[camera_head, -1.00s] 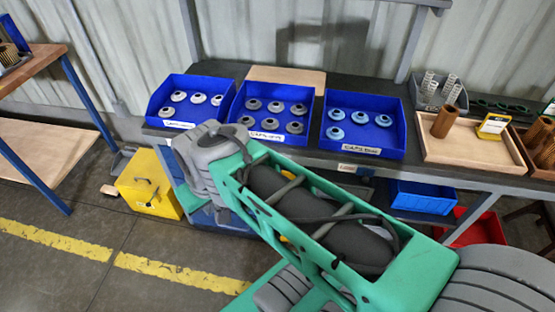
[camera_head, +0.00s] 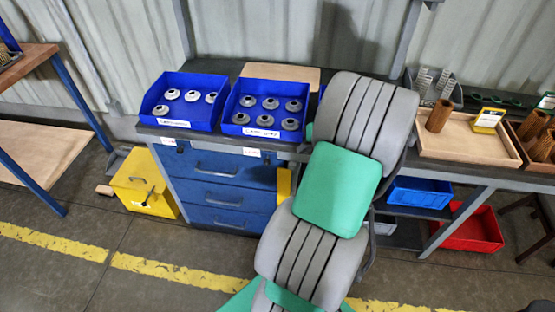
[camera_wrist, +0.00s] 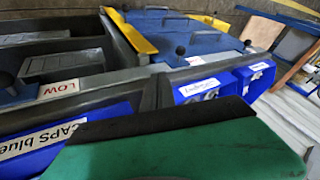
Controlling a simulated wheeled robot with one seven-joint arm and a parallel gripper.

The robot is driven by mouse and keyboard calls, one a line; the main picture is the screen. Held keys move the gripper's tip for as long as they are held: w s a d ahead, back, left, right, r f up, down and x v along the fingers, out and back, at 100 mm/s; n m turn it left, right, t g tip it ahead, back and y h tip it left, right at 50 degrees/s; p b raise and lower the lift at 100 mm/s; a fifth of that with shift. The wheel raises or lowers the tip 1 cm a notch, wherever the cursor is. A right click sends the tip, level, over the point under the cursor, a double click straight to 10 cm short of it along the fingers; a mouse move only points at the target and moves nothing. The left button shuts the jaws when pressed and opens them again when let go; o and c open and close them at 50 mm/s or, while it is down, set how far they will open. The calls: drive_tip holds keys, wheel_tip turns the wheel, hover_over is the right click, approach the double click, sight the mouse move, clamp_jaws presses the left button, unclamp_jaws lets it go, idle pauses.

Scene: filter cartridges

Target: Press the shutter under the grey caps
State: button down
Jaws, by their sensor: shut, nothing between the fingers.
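The grey caps (camera_head: 270,104) sit in the middle blue bin (camera_head: 237,128), whose front label also shows in the wrist view (camera_wrist: 201,89). On the bench edge by that bin, the wrist view shows a dark round knob (camera_wrist: 181,50) beside a small white label (camera_wrist: 195,60); I take this for the shutter under the grey caps. My gripper (camera_wrist: 160,125) shows as a green and black shape low in the wrist view, shut and empty, with a gap to the knob. In the head view my arm hides the gripper.
A bin of white caps (camera_head: 184,110) stands left of the grey ones. My arm covers most of the blue-caps bin, whose label (camera_wrist: 42,138) shows in the wrist view. Another knob (camera_wrist: 14,85) sits near a LOW label (camera_wrist: 59,89). A yellow box (camera_head: 146,185) stands on the floor.

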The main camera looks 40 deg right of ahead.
approach(277, 159)
drive_tip(key=f, duration=0.4)
drive_tip(key=shift+w+a+f+p, duration=0.1)
drive_tip(key=shift+w+a+p, duration=0.1)
drive_tip(key=shift+p, duration=0.15)
drive_tip(key=shift+w+a+f+p, duration=0.25)
drive_tip(key=shift+w+a+p, duration=0.15)
drive_tip(key=shift+w+a, duration=0.9)
drive_tip(key=shift+s+a, duration=0.1)
